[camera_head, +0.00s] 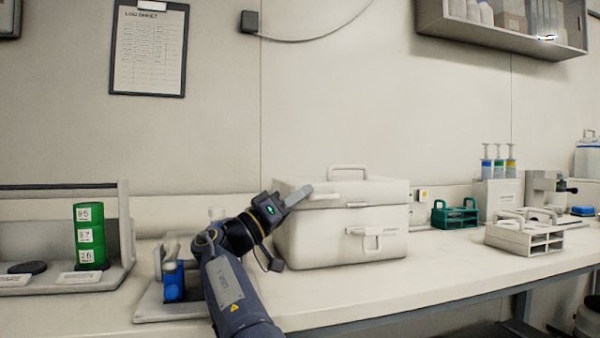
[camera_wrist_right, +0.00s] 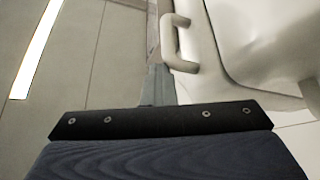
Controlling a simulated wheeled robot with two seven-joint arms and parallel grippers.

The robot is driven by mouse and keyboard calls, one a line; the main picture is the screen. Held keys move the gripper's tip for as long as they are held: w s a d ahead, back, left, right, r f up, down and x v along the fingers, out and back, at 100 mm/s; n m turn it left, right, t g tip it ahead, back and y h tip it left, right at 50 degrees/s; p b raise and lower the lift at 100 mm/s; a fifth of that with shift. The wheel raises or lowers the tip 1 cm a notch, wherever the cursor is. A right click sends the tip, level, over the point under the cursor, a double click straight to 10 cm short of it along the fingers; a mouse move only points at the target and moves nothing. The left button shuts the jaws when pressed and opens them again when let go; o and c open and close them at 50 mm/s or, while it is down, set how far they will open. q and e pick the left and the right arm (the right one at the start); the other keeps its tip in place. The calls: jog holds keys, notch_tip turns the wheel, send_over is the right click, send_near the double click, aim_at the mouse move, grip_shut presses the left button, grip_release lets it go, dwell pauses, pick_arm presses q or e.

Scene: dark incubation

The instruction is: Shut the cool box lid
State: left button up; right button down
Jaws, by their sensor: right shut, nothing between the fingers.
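The white cool box (camera_head: 335,240) stands on the bench in the middle of the head view. Its lid (camera_head: 385,190) lies over the body, with a carry handle (camera_head: 347,168) on top. I cannot tell whether it is fully seated. A latch (camera_head: 371,238) shows on the front. My right gripper (camera_head: 300,194) is shut and empty at the lid's front left, overlapping it in view; contact is unclear. In the right wrist view the shut fingers (camera_wrist_right: 158,85) are close to a white handle (camera_wrist_right: 178,45), with pale box surface (camera_wrist_right: 265,40) to the right. My left gripper is out of view.
A rack with a green numbered stack (camera_head: 89,237) stands at the left, with a blue item (camera_head: 173,284) on a grey stand beside my arm. A green rack (camera_head: 454,215) and a white rack (camera_head: 523,238) stand right of the box. The bench front right of centre is clear.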

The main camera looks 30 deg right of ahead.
jog(key=s+a+r+p, duration=0.2)
jog(key=s+a+r, duration=0.6)
jog(key=s+r, duration=0.3)
jog(key=shift+s+r+p, duration=0.25)
jog(key=shift+r+p, duration=0.05)
jog(key=shift+r, duration=0.65)
